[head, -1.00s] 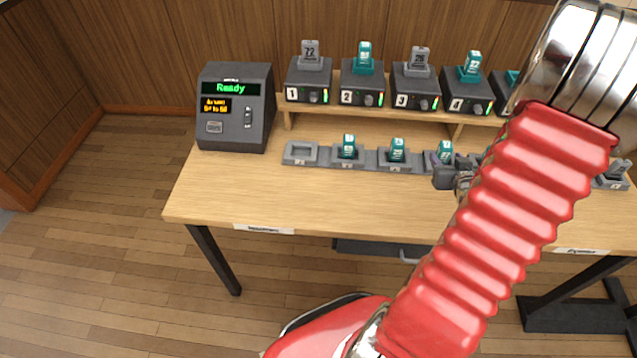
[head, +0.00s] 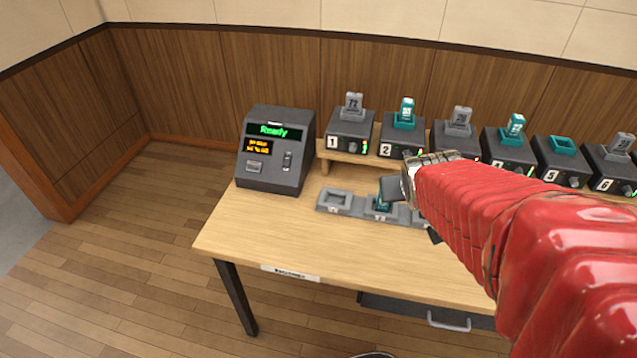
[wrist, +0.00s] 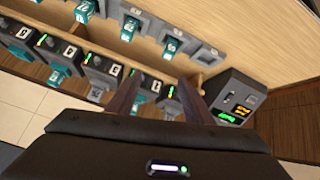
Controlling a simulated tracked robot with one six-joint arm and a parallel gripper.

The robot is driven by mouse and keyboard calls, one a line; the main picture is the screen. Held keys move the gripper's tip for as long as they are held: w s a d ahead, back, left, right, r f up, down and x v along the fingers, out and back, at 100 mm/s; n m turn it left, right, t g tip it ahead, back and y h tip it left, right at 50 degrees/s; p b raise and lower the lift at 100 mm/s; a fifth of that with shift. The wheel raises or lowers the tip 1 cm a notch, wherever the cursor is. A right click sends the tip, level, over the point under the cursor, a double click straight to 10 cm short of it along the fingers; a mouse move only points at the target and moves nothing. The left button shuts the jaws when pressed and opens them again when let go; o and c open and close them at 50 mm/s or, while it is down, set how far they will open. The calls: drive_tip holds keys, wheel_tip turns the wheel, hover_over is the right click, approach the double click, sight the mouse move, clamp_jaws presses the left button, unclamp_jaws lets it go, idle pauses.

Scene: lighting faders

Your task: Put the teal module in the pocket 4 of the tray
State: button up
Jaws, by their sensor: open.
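Teal modules stand upright in dock 2 (head: 406,110) and dock 4 (head: 515,125). The tray (head: 357,207) lies on the table in front of the docks; its leftmost pocket (head: 336,198) is empty. My arm hides the rest of the tray in the head view. The wrist view shows several teal modules in the tray (wrist: 170,46) and the empty end pocket (wrist: 208,55). Pocket numbers are not legible. My gripper (wrist: 158,88) is open, with nothing held between its fingers.
Grey modules stand in dock 1 (head: 353,105), dock 3 (head: 459,120) and dock 6 (head: 622,145). Dock 5 (head: 562,150) has an empty teal socket. A dark console (head: 275,150) reading "Ready" stands left of the docks. The table's front left (head: 250,235) is clear.

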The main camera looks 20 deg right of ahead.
drive_tip(key=s+a+r+n+g+y, duration=0.1)
drive_tip(key=s+a+r+y, duration=0.1)
drive_tip(key=s+a, duration=0.4)
drive_tip(key=s+a+r+n+g+y, duration=0.1)
drive_tip(key=s+a, duration=0.4)
drive_tip(key=a, duration=0.7)
drive_tip(key=shift+s+a+r+n+y, duration=0.4)
drive_tip(key=shift+r+y, duration=0.2)
drive_tip(key=shift+r, duration=0.2)
